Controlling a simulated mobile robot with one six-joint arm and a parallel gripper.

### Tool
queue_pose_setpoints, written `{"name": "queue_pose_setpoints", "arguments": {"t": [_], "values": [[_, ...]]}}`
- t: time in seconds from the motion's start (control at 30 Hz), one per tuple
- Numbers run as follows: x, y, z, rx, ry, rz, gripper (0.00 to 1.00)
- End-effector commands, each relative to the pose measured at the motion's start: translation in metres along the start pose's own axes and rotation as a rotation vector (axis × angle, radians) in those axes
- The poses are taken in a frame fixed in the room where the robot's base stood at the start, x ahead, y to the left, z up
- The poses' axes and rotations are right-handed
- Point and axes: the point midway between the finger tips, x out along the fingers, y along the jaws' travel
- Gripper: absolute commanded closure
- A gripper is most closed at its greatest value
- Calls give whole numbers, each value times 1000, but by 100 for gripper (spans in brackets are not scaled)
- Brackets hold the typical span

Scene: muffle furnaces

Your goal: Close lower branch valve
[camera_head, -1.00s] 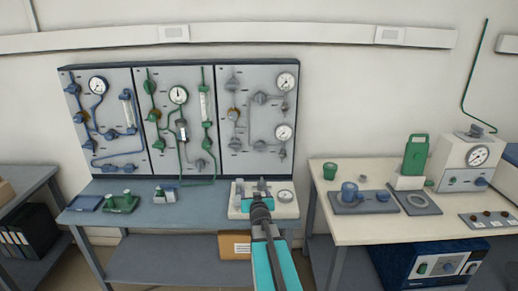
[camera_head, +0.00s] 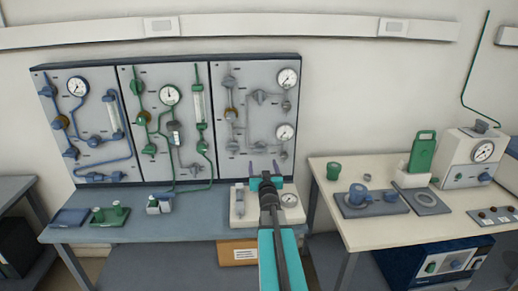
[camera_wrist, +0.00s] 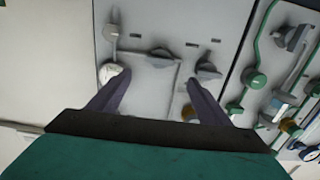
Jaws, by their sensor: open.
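The right-hand grey panel (camera_head: 243,74) carries grey pipes, gauges and several valves. A grey valve (camera_head: 259,147) sits low in its middle, just above my gripper in the head view. I take it for the lower branch valve, but no label is readable. In the wrist view, a grey valve (camera_wrist: 160,57) with a dark bar handle shows beyond and between my fingertips. My gripper (camera_head: 264,167) is open and empty, its two fingers pointing at the panel. The wrist view also shows my gripper (camera_wrist: 155,75), apart from the valve by an amount I cannot judge.
Another grey valve (camera_wrist: 207,70) and a white gauge (camera_wrist: 110,72) flank the fingers. Blue (camera_head: 88,125) and green (camera_head: 168,125) panels stand to the left. A white instrument (camera_head: 236,214) on the blue-grey bench (camera_head: 190,229) is below my arm. A cream table (camera_head: 345,222) stands right.

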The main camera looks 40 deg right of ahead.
Motion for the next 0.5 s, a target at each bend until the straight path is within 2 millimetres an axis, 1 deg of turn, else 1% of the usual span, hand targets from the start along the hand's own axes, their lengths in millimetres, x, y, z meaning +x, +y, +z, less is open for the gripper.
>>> {"name": "queue_pose_setpoints", "arguments": {"t": [0.5], "values": [[3, 10, -1, 0, 1, 12, 28]]}}
